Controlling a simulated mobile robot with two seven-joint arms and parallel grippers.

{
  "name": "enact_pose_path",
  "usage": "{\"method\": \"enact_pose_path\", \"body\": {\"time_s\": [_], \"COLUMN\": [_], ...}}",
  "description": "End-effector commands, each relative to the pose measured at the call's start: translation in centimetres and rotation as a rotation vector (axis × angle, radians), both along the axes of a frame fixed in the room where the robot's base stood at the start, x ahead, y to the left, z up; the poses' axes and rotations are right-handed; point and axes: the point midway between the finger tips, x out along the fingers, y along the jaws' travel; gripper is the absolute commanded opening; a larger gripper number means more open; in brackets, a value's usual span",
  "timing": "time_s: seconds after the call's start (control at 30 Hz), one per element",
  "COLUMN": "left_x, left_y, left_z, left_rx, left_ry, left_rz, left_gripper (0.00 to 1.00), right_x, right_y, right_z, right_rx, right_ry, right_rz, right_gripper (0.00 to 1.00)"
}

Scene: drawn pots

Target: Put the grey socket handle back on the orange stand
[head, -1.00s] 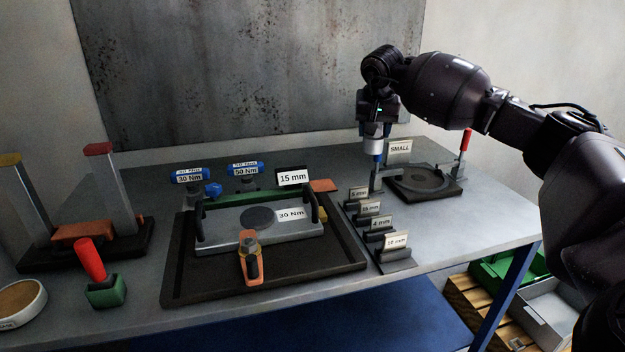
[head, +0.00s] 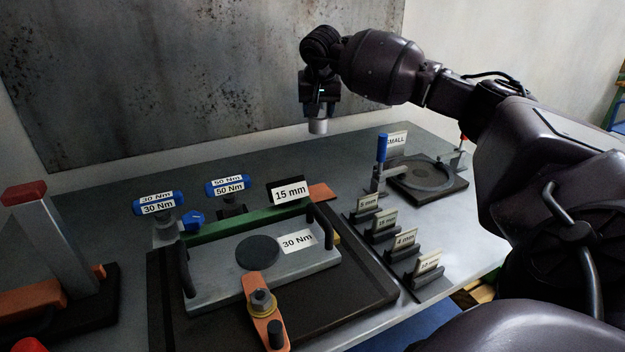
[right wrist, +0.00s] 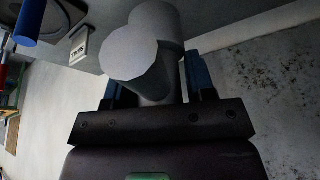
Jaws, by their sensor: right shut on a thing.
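My right gripper (head: 318,105) is shut on the grey socket handle (head: 318,126). It holds the handle high above the back of the table, in front of the stained wall panel. In the right wrist view the handle (right wrist: 135,52) is a plain grey cylinder joined to a second grey rounded part, between the blue fingers. Another orange block (head: 30,310) is at the far left, by a red-topped post. I cannot tell which is the orange stand. My left gripper is not in view.
A dark tray (head: 370,285) holds a grey plate with black handles and an orange lever (head: 266,315). Blue-topped tools (head: 158,204) stand behind it. Several labelled holders (head: 403,248) and a blue upright handle (head: 382,148) stand to the right. The table's back strip is fairly clear.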

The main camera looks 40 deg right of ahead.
Motion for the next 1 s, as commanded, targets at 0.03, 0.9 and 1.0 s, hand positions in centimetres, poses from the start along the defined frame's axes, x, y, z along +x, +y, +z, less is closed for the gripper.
{"method": "enact_pose_path", "body": {"time_s": [0.03, 0.9, 1.0], "left_x": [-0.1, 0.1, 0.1], "left_y": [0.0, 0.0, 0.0], "left_z": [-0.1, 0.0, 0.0], "left_rx": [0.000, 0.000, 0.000], "left_ry": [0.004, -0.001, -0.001], "left_rz": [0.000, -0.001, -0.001], "left_gripper": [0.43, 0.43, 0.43], "right_x": [-0.1, 0.0, 0.0], "right_y": [0.0, 0.1, 0.1], "right_z": [-1.2, -14.4, -15.4], "right_rx": [0.002, 0.002, 0.001], "right_ry": [0.003, -0.002, 0.000], "right_rz": [0.001, 0.001, 0.000], "right_gripper": [0.11, 0.11, 0.11]}}
